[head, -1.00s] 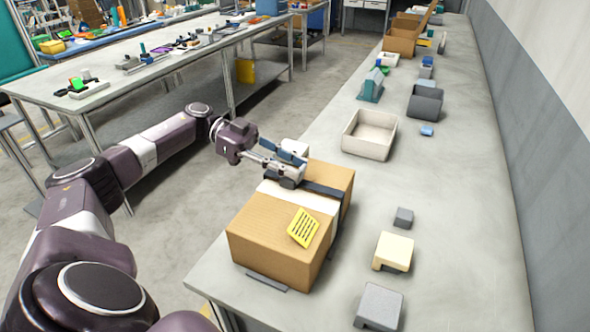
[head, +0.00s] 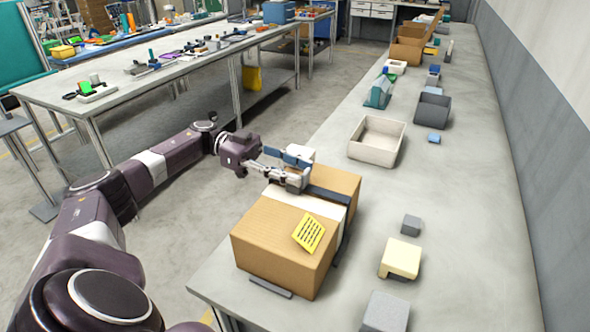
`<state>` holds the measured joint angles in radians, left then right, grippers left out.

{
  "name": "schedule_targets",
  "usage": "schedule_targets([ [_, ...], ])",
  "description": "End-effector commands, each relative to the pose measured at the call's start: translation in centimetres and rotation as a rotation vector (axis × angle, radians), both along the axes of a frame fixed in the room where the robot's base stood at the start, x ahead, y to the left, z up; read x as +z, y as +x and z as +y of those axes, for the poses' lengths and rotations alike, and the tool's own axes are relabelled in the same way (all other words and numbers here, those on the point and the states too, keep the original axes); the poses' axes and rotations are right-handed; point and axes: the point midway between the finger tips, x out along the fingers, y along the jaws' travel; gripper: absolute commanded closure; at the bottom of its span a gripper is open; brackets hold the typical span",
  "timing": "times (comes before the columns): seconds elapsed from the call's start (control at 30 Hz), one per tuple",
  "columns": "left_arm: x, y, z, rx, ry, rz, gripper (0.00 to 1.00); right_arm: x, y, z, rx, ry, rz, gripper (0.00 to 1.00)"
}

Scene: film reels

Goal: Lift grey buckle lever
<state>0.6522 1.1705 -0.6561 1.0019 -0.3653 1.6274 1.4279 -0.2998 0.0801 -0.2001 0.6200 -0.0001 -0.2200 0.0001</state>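A brown cardboard box (head: 275,240) stands on the near left edge of the long grey table. A white band (head: 310,204), a dark strap (head: 328,196) and a yellow label (head: 309,233) are on it. My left gripper (head: 297,178) is at the top of the box, at the strap's left end, with its fingers around the buckle area. A pale grey piece (head: 300,154) shows just behind the fingers. The fingers hide most of the buckle, and I cannot tell the lever apart or whether it is gripped. My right gripper is not in view.
Right of the box lie a small grey block (head: 411,224), a cream block (head: 401,258) and a grey block (head: 385,311). An open beige tray (head: 376,142) stands behind the box. A dark grey bin (head: 432,109) is farther back. The table between is clear.

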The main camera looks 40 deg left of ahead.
Motion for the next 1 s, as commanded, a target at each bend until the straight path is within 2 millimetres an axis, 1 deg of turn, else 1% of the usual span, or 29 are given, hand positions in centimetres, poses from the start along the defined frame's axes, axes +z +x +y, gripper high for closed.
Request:
schedule_targets([
  [0.27, 0.0, 0.0, 0.0, 0.0, 0.001, 0.0, 0.59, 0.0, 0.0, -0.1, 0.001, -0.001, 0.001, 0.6],
  [0.37, 0.0, 0.0, 0.3, 0.001, 0.001, 0.0, 0.59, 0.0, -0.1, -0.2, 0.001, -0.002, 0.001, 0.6],
  [0.47, 0.1, -0.2, 1.2, 0.003, 0.002, -0.001, 0.59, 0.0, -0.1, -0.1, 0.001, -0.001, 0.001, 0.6],
  [0.7, 0.3, -0.9, 4.4, 0.004, 0.001, -0.002, 0.59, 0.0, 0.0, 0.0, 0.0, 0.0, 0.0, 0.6],
  [0.8, 0.4, -1.2, 5.5, 0.003, 0.0, -0.003, 0.59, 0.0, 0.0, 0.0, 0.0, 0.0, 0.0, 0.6],
  [1.0, 0.5, -1.6, 6.9, 0.001, 0.001, -0.001, 0.59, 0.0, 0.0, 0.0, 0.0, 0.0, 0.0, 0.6],
])
